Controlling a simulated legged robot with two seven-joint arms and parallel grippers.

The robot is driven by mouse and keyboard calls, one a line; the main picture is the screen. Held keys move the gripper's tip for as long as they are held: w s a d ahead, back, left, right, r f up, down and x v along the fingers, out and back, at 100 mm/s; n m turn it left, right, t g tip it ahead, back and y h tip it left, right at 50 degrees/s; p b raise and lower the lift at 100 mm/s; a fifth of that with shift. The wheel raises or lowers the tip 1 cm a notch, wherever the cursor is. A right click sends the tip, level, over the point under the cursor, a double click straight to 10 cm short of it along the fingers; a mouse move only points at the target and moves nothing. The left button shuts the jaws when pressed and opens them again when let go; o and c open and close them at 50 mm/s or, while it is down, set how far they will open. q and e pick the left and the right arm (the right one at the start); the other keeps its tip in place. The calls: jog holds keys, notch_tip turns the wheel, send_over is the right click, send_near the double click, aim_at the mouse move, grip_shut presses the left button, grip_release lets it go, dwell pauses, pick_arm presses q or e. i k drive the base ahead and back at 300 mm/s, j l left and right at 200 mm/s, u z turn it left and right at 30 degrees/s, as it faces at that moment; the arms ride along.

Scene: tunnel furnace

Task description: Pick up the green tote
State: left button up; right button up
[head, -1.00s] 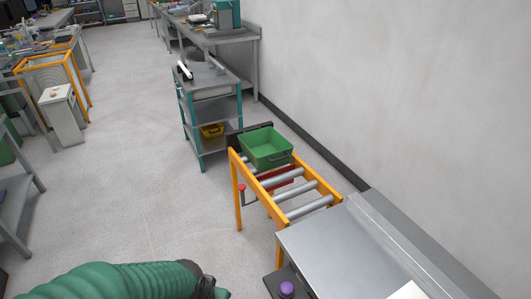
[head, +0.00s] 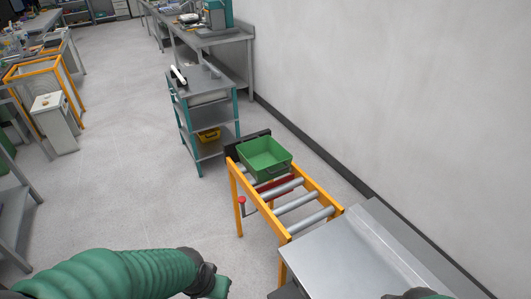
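The green tote (head: 279,171) is an open box with a handle on its near side. It sits upright at the far end of the orange-framed roller conveyor (head: 235,179), against a dark end stop (head: 247,143). My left arm, in a green sleeve, comes in at the bottom left, well short of the tote; its gripper fingers do not show. A dark part at the bottom right edge may be my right arm; no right gripper shows. Nothing touches the tote except the conveyor and perhaps its end stop.
A metal table (head: 335,262) adjoins the conveyor's near end. A teal-framed shelf cart (head: 183,128) stands beyond the tote, with a yellow bin (head: 208,136) on it. The wall (head: 400,100) runs along the right. Open floor (head: 110,200) lies left of the conveyor.

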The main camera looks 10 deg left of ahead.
aim_at(266, 159)
jog(key=i+j+z, duration=0.1)
jog(key=i+j, duration=0.45)
jog(key=j, duration=0.2)
jog(key=i+j+z, duration=0.15)
jog(key=i+j, duration=0.35)
jog(key=j, duration=0.35)
jog(key=i+j+z, duration=0.15)
jog(key=i+j, duration=0.15)
jog(key=j, duration=0.15)
jog(key=i+j, duration=0.2)
jog(key=j, duration=0.25)
jog(key=i+j+z, duration=0.15)
jog(key=j, duration=0.3)
jog(key=i+j, duration=0.3)
jog(key=j, duration=0.15)
jog(key=z, duration=0.05)
